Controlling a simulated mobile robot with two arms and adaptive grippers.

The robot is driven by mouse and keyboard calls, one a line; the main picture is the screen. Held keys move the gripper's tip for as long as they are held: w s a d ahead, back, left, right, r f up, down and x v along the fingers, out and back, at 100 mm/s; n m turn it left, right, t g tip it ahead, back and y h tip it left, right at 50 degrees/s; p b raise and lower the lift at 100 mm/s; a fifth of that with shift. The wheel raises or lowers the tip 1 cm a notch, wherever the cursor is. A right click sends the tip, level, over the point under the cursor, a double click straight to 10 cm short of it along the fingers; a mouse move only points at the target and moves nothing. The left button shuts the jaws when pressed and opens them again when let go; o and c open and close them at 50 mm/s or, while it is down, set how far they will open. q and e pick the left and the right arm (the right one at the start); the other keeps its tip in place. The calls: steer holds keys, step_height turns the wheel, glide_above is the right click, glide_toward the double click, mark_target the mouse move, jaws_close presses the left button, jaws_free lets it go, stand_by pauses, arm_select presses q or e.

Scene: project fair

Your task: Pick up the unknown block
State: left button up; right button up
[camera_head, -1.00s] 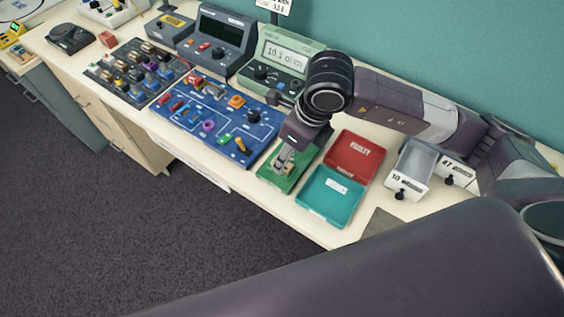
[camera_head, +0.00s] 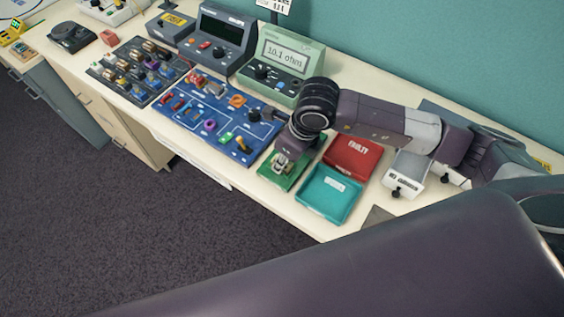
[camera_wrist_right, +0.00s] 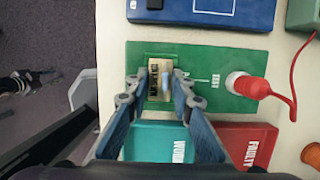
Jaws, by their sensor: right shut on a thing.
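A small tan block (camera_wrist_right: 160,66) with dark markings on its side sits at the left part of the green test board (camera_wrist_right: 210,62) in the right wrist view. I take it for the unknown block. My right gripper (camera_wrist_right: 160,88) is shut on it, one finger on each side. In the head view my right gripper (camera_head: 281,163) is low over the green board (camera_head: 293,178), and the wrist above hides part of the board. I cannot tell whether the block touches the board. My left gripper is not in view.
A teal WORKING tray (camera_head: 330,210) and a red FAULTY tray (camera_head: 355,148) lie right of the board. A red plug (camera_wrist_right: 247,86) with a cable is in the board's right side. The blue board (camera_head: 180,118) and ohm meter (camera_head: 262,73) stand to the left.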

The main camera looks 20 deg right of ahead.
steer(key=shift+r, duration=0.1)
jaws_close()
steer(key=shift+r, duration=0.55)
step_height(320, 180, up, 22)
steer(key=b, duration=0.2)
steer(key=shift+b, duration=0.4)
steer(key=shift+f, duration=0.15)
